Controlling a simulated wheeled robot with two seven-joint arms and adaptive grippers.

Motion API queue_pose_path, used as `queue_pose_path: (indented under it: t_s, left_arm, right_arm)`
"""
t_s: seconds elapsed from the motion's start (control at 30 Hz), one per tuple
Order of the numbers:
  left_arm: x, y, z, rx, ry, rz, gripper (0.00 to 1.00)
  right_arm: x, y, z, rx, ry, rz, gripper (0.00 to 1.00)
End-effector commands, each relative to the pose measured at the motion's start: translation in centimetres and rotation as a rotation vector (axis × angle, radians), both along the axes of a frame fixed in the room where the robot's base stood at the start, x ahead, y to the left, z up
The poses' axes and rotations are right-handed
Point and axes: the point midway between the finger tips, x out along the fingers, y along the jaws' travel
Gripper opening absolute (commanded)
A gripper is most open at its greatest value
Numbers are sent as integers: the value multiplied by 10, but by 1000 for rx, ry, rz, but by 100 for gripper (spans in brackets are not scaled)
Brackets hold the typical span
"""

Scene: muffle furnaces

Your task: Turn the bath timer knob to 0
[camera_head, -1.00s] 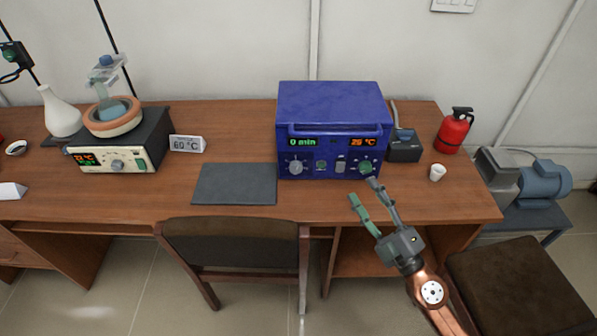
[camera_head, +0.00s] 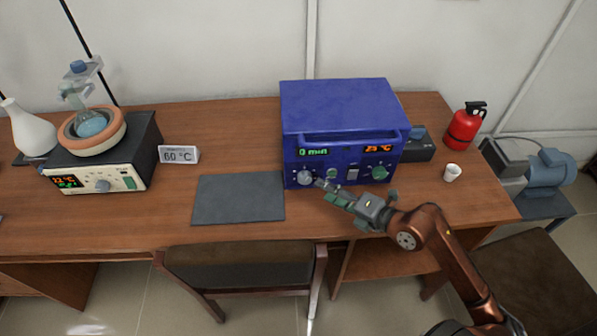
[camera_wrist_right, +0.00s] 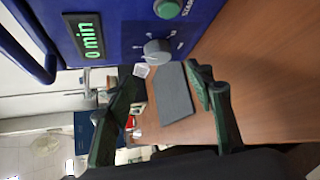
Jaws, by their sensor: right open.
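The blue bath (camera_head: 340,125) stands on the desk with a green display (camera_head: 313,152) reading 0 min. Its grey timer knob (camera_head: 305,177) is at the left of the front panel, below that display. The knob (camera_wrist_right: 157,52) and the 0 min display (camera_wrist_right: 84,37) also show in the right wrist view. My right gripper (camera_head: 326,188) is in front of the panel, just right of the knob. In the right wrist view my right gripper (camera_wrist_right: 163,82) is open and empty, with the knob just beyond its fingertips. The knob's pointer is too small to read. My left gripper is out of view.
A grey mat (camera_head: 238,198) lies left of the bath. A white cup (camera_head: 452,173) and a red fire extinguisher (camera_head: 464,128) stand to the right. A chair (camera_head: 240,268) is at the desk's front.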

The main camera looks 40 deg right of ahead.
Motion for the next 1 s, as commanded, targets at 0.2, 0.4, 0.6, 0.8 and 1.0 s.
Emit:
queue_pose_path:
  t_s: [0.2, 0.4, 0.6, 0.8, 1.0]
  left_arm:
    - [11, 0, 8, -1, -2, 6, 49]
    - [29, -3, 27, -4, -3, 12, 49]
    - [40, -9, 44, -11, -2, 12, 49]
    - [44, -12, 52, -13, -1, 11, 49]
    - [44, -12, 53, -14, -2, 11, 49]
  right_arm:
    - [18, 2, -8, -4, 4, -1, 49]
    - [46, 7, -17, -5, 3, -2, 49]
    - [65, 11, -23, -3, 3, -1, 49]
    - [73, 13, -24, -3, 3, -1, 49]
    - [73, 13, -23, -3, 2, -1, 49]
